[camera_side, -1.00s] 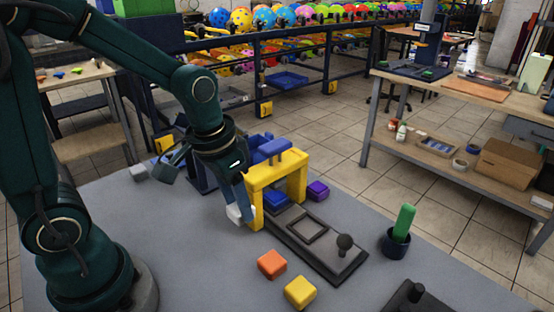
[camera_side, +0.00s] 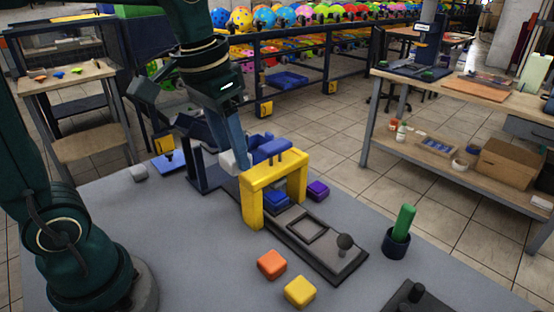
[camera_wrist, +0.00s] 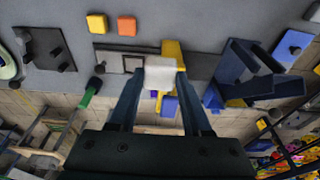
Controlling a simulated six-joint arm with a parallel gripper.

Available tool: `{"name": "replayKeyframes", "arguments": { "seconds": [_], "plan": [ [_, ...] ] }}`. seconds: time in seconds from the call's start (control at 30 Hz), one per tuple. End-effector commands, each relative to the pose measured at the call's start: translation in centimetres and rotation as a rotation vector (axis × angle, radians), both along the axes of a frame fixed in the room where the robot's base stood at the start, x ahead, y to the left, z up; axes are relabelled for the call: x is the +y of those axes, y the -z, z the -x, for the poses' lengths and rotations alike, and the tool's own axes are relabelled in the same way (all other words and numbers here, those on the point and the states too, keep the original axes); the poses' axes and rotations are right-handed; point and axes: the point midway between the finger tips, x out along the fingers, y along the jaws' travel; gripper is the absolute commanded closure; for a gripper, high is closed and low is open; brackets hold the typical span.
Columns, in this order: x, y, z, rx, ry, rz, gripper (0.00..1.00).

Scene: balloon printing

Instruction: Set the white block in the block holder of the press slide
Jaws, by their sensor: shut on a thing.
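The white block (camera_wrist: 160,73) is between the two fingertips of my gripper (camera_wrist: 157,76) in the wrist view. In the side view, the white block (camera_side: 236,161) is held up behind the left end of the yellow press frame (camera_side: 251,203), partly hidden by my gripper (camera_side: 232,150). My gripper is shut on it. The press slide (camera_side: 325,250) is a long dark plate running out from under the frame, with a black knob at its front end. The block holder (camera_side: 288,229) looks like an empty square frame on the slide; it also shows in the wrist view (camera_wrist: 133,56).
An orange block (camera_side: 272,264) and a yellow block (camera_side: 300,292) lie in front of the slide. A purple block (camera_side: 318,190) lies behind the frame. A dark cup with a green stick (camera_side: 403,224) stands at right. A dark blue stand (camera_side: 200,158) is behind my gripper.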

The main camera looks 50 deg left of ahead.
Motion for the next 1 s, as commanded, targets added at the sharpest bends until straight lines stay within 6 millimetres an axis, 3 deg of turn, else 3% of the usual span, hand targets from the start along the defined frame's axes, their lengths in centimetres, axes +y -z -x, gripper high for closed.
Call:
{"name": "replayKeyframes", "arguments": {
  "seconds": [0.13,0.5,1.0],
  "plan": [
    [-0.1,-2.4,-0.4,-0.002,0.001,0.000,0.91],
    [-3.1,-2.9,-6.4,0.007,0.007,0.000,0.91],
    [-6.3,-2.2,-10.1,0.003,0.002,0.001,0.91]
  ]
}}
